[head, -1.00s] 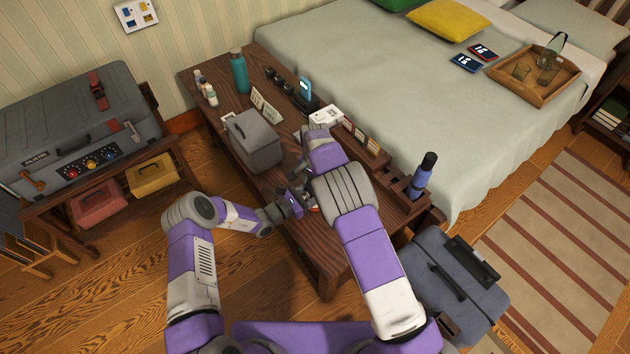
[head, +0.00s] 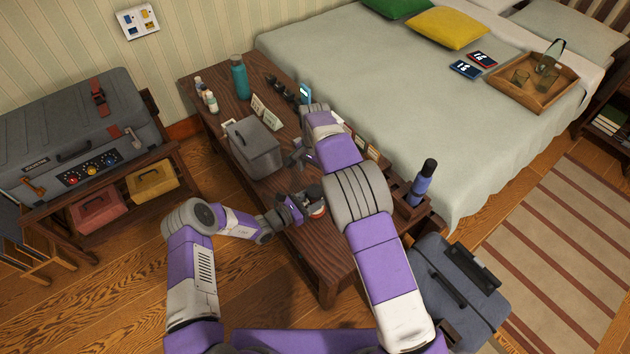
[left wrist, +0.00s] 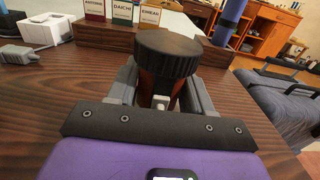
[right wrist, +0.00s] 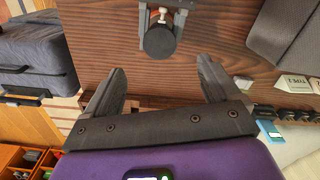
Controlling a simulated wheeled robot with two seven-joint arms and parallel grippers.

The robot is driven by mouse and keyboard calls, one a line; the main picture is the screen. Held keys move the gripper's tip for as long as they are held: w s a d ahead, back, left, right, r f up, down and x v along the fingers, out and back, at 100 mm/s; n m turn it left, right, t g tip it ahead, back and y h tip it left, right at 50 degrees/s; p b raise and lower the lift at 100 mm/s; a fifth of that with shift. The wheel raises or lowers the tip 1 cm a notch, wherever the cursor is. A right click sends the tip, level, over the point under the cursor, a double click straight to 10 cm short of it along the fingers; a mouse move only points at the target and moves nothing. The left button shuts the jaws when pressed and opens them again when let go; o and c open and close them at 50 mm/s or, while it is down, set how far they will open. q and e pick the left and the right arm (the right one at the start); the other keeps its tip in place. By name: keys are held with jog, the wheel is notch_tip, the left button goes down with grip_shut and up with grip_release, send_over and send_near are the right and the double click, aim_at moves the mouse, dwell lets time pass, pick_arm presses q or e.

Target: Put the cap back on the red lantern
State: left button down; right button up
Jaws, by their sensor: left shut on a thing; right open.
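The red lantern, reddish-brown in the left wrist view (left wrist: 160,88), stands upright between the fingers of my left gripper (left wrist: 162,100). A dark ribbed round cap (left wrist: 168,52) sits on top of it; I cannot tell whether it is fully seated. In the head view the dark cap (head: 313,192) and part of the red and white lantern (head: 318,211) show beside my left gripper (head: 297,206), low over the table. In the right wrist view the cap (right wrist: 160,43) is a dark disc ahead of my open, empty right gripper (right wrist: 162,80), apart from it.
The wooden table (head: 320,255) is clear in front. A grey lidded box (head: 256,150) and teal bottle (head: 239,77) stand towards its back. A blue bottle (head: 421,185) stands in a wooden rack at the right edge. A white box (left wrist: 45,30) is partly visible. A bed (head: 400,120) adjoins the table.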

jog(key=shift+r, duration=1.55)
pick_arm(q)
jog(key=shift+c, duration=1.9)
grip_release()
jog(key=p+v, duration=0.2)
jog(key=v, duration=0.4)
jog(key=shift+s+a+r, duration=0.1)
jog(key=shift+a, duration=0.15)
jog(key=shift+s+a, duration=0.35)
jog(key=shift+a, duration=0.05)
pick_arm(e)
jog(key=shift+r, duration=0.95)
